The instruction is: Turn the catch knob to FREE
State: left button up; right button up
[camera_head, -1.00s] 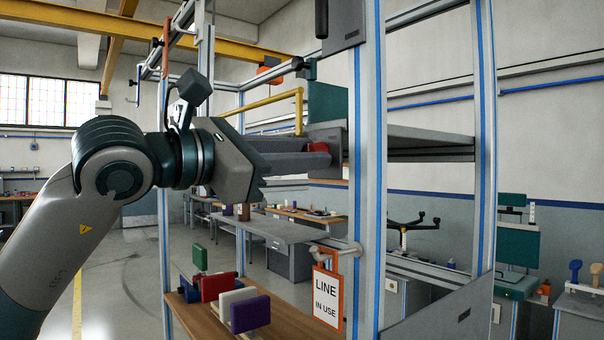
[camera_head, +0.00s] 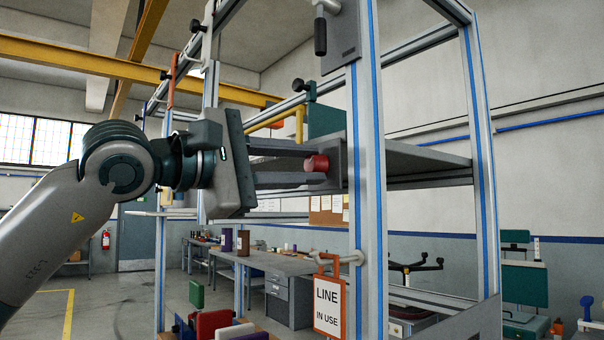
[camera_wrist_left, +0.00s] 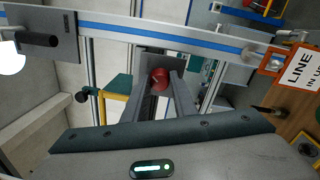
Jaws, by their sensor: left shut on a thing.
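The catch knob, a small red round knob (camera_head: 318,163), sits on a grey plate (camera_head: 335,165) at the frame's near blue-striped post. It also shows in the wrist view as a red knob (camera_wrist_left: 159,78). My left gripper (camera_head: 314,164) reaches in from the left, its two long grey fingers one above and one below the knob. In the wrist view the fingers (camera_wrist_left: 160,82) lie on either side of the knob, shut on it. No FREE marking is legible. My right gripper is not in view.
A grey shelf (camera_head: 410,160) runs back behind the post (camera_head: 366,220). A plate with a black handle (camera_head: 320,38) is above. A LINE IN USE sign (camera_head: 327,305) hangs below. Coloured blocks (camera_head: 212,322) stand at the lower left.

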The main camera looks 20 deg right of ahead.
pick_arm(q)
jog(key=shift+m, duration=0.6)
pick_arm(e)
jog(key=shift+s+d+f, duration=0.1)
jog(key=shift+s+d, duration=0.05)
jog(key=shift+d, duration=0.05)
pick_arm(q)
jog(key=o, duration=1)
jog(key=shift+o, duration=0.2)
jog(key=shift+a, duration=0.1)
jog(key=shift+s+a+f+b, duration=0.1)
jog(key=shift+s+a+b, duration=0.1)
jog(key=shift+a+b, duration=0.25)
jog(key=b+v, duration=0.3)
jog(key=v, duration=1.3)
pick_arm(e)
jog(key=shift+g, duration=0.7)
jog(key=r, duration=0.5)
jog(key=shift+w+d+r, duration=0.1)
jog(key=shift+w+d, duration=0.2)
pick_arm(q)
jog(key=shift+a, duration=0.1)
